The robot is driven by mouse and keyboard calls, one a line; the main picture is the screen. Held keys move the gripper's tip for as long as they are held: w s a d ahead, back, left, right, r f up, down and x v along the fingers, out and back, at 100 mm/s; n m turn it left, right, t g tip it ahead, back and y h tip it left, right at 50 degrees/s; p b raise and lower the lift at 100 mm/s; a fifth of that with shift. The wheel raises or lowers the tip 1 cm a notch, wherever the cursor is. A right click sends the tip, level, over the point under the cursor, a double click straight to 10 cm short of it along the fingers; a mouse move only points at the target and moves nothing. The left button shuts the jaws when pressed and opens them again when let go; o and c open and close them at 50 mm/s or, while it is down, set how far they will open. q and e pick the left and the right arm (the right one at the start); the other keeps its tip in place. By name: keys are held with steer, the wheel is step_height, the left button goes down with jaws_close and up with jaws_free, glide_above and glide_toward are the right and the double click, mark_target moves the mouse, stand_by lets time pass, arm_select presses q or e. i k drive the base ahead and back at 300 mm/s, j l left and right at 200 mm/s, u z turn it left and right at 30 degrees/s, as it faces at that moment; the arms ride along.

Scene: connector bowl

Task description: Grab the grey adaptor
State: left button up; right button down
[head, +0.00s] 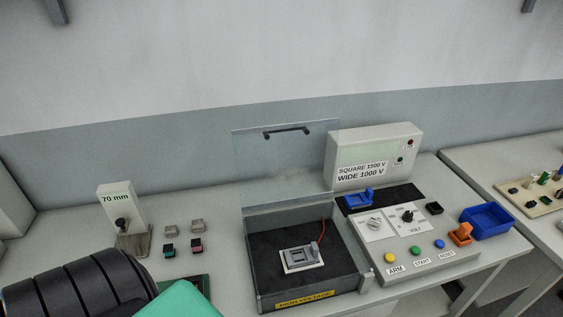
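Two small grey blocks, a left one (170,231) and a right one (197,226), lie on the left part of the bench in the head view. Just in front of them are two dark blocks, one with teal (169,251) and one with pink (196,246). A grey fixture with a lever (301,257) sits on a pale plate inside the dark-floored box. I cannot tell for sure which grey piece is the adaptor. Neither gripper's fingers show. A black ribbed form and a teal-green shape fill the lower left corner and hide the bench there.
The box (257,274) has its clear lid (286,151) raised. A control panel (447,256) with knobs and buttons stands to its right, by a blue bin (487,222). A 70 mm gauge block (120,207) stands at left. A display unit (374,156) is behind.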

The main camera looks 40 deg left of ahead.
mark_target(298, 257)
steer(key=u, duration=1.1)
steer(key=i+l+u, duration=0.1)
steer(key=l, duration=0.3)
